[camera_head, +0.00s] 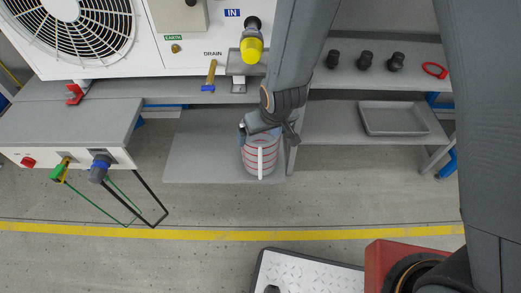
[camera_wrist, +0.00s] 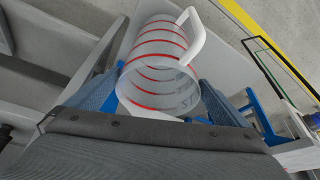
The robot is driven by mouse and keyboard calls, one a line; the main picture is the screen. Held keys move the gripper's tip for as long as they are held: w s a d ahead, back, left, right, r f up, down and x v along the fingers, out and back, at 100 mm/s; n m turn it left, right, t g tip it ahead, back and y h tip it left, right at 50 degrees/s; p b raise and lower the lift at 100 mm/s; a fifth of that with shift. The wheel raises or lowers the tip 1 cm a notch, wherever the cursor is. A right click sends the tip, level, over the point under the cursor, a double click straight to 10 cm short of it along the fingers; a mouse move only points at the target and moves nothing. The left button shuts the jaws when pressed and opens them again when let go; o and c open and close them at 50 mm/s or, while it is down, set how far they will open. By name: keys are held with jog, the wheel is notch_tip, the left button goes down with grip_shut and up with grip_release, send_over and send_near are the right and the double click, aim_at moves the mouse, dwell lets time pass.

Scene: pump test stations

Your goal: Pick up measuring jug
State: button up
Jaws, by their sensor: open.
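The measuring jug (camera_head: 261,160) is a clear cylinder with red rings and a white handle. It stands on a low grey shelf in the head view. My gripper (camera_head: 264,131) is at the jug's top from the back in the head view. In the wrist view the jug (camera_wrist: 160,62) lies between the two blue-grey fingers of my gripper (camera_wrist: 160,95), one on each side. The fingers are open around it; whether either touches the jug I cannot tell. My arm and gripper hide part of the jug's upper rim in the head view.
The low shelf (camera_head: 205,150) is bare left of the jug. A grey tray (camera_head: 393,118) lies on the right shelf. Several black fittings and a red ring (camera_head: 434,70) sit above it. A white station with hose connectors (camera_head: 75,160) stands at left.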

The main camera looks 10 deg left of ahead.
jog(key=shift+w+a+r+b+x, duration=0.1)
jog(key=shift+w+b+x, duration=0.05)
jog(key=shift+x, duration=0.8)
jog(key=shift+w+a+r+b+x, duration=0.1)
jog(key=shift+w+x, duration=0.05)
jog(key=shift+x, duration=0.8)
jog(key=shift+w+a+r+b+x, duration=0.1)
jog(key=shift+w+b+x, duration=0.05)
jog(key=shift+x, duration=0.75)
jog(key=c, duration=1.1)
